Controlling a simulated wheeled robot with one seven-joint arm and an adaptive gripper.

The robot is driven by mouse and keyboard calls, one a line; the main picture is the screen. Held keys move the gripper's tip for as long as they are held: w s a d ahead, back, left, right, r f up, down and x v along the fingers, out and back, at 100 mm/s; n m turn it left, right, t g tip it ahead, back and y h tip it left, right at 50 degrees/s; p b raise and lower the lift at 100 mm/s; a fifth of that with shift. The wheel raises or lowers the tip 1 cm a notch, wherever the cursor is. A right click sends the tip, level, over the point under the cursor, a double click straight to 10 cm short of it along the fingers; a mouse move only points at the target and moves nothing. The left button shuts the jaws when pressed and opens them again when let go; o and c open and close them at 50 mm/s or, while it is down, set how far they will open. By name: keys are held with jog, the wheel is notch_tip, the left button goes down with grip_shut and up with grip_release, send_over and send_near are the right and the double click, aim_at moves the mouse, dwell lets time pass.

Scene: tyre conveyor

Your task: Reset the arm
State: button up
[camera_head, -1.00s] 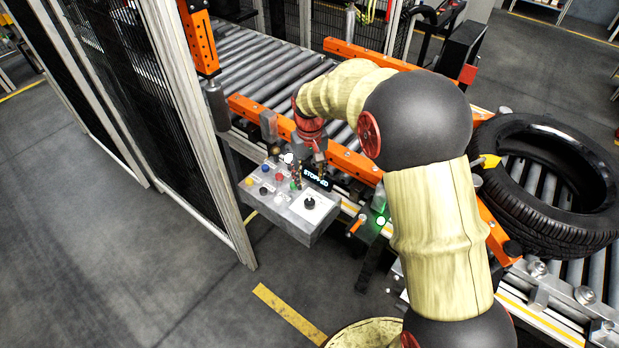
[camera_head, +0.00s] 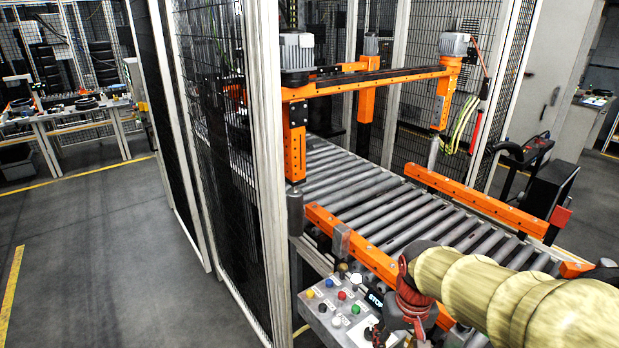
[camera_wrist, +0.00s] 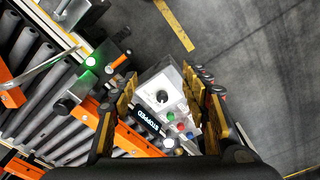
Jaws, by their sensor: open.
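My arm comes in from the lower right of the head view, and its end, my gripper (camera_wrist: 165,95), is above the control box. In the wrist view its two fingers stand apart with nothing held between them. The control box (camera_wrist: 163,78) shows between the fingers, with a black knob, coloured buttons and a small display reading "STOPPED". In the head view the box (camera_head: 318,318) is at the bottom centre, partly hidden by my gripper. I cannot tell how far the fingertips are from the box.
A roller conveyor (camera_head: 375,195) with orange side rails (camera_head: 352,246) runs behind the box. A mesh fence (camera_head: 222,130) stands to the left. A green light (camera_wrist: 91,61) glows beside the conveyor. The floor at the left (camera_head: 100,250) is clear.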

jog(key=s+r+t+b, duration=0.3)
jog(key=s+r, duration=0.4)
jog(key=s, duration=0.5)
jog(key=shift+s+d+t+b, duration=0.2)
jog(key=shift+t+b, duration=0.1)
jog(key=shift+t, duration=0.6)
